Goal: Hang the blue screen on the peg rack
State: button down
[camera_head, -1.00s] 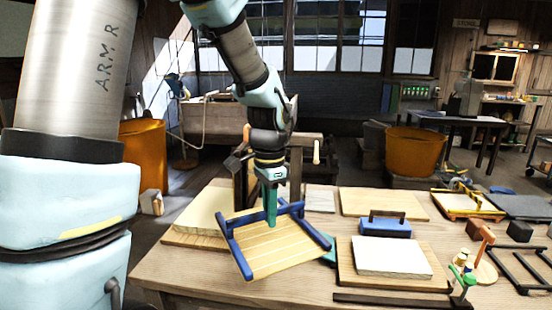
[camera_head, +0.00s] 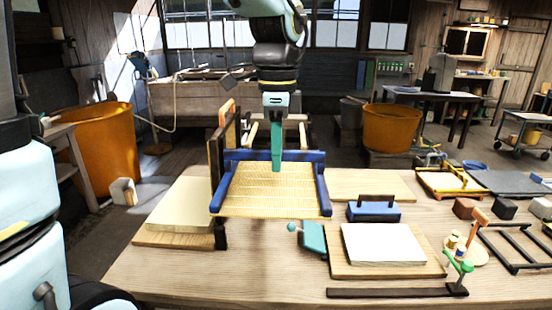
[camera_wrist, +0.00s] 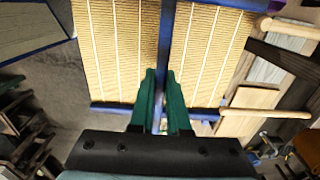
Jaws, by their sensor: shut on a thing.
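The blue screen (camera_head: 272,190) is a tan slatted mesh in a blue frame. My gripper (camera_head: 276,166) has green fingers shut on its blue frame and holds it above the table, tilted with its face toward the head camera. In the wrist view, the fingers (camera_wrist: 160,76) close on a blue bar across the mesh (camera_wrist: 115,50). The peg rack's dark upright (camera_head: 217,175) stands at the screen's left edge in the head view; the screen hides part of the rack. Pale pegs show at right in the wrist view, including one peg (camera_wrist: 265,113). I cannot tell whether screen and rack touch.
The wooden table (camera_head: 180,265) holds a cream block on a board (camera_head: 180,205) at left. A blue-based tool (camera_head: 374,211), a white slab (camera_head: 383,245) and a teal item (camera_head: 314,237) lie right of the screen. Orange tubs (camera_head: 103,150) stand behind.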

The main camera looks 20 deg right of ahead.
jog(key=shift+w+d+p, duration=0.2)
jog(key=shift+w+d, duration=0.55)
jog(key=shift+w, duration=0.8)
jog(key=shift+w+d+p, duration=0.15)
jog(key=shift+w+d, duration=0.55)
jog(key=shift+w, duration=0.9)
jog(key=shift+w+d+p, duration=0.2)
jog(key=shift+w+d, duration=0.55)
jog(key=shift+w, duration=0.8)
jog(key=w+d+p, duration=0.2)
jog(key=w+p, duration=0.1)
jog(key=w, duration=0.2)
jog(key=shift+w+d+p, duration=0.3)
jog(key=shift+p, duration=0.1)
jog(key=shift+f+b, duration=0.3)
jog(key=shift+f, duration=0.35)
jog(key=c, duration=0.8)
grip_release()
notch_tip(320, 180, up, 11)
jog(key=b, duration=0.2)
jog(key=shift+f+b, duration=0.1)
jog(key=shift+b, duration=0.2)
